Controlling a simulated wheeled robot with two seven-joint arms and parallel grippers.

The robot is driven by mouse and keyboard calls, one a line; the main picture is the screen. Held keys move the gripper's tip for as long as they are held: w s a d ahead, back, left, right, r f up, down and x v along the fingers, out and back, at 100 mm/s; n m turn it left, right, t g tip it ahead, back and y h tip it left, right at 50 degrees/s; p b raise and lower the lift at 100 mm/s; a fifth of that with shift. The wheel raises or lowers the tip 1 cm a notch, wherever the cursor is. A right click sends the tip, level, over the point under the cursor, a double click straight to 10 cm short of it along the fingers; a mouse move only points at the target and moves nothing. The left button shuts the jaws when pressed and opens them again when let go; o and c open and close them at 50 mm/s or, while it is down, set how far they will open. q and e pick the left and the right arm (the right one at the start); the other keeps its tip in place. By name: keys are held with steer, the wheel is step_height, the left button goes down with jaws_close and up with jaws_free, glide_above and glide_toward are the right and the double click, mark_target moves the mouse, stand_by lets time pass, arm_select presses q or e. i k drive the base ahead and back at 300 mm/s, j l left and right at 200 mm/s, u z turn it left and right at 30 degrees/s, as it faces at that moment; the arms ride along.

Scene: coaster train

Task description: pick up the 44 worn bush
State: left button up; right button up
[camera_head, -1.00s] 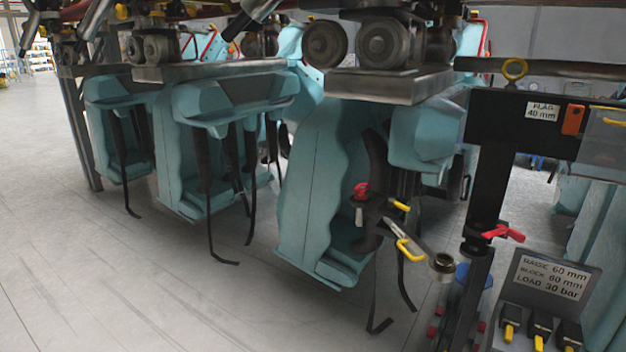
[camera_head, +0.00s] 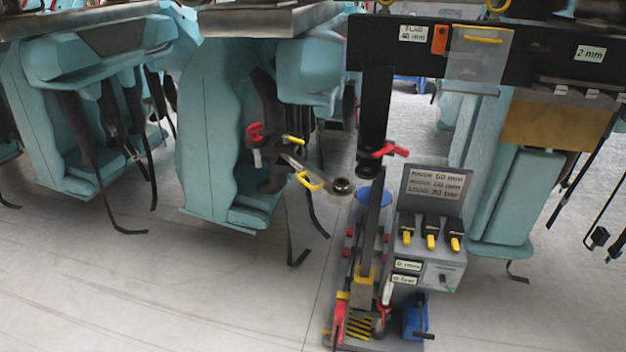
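A small dark, brassy ring-shaped part (camera_head: 342,186), which may be the worn bush, sits at the end of a grey swing arm (camera_head: 304,170). No number 44 can be read on it. The swing arm carries a red knob (camera_head: 254,132) and a yellow handle (camera_head: 309,181). The ring is left of a black press column (camera_head: 375,120) with a red lever (camera_head: 389,151). Neither of my grippers is in view.
A stand (camera_head: 430,262) with several yellow-tipped switches and a display (camera_head: 435,190) is right of the column. Teal coaster seats (camera_head: 215,130) with dangling black straps hang at left. A clear panel (camera_head: 478,58) hangs above. Grey floor (camera_head: 150,290) is open in front.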

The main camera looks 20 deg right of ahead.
mark_target(342, 185)
steer(key=i+j, duration=0.1)
steer(key=i, duration=0.4)
steer(key=i+z, duration=0.1)
steer(key=z, duration=0.25)
steer(key=i+j+z, duration=0.1)
steer(key=z, duration=0.3)
steer(key=i+j+z, duration=0.1)
steer(key=z, duration=0.25)
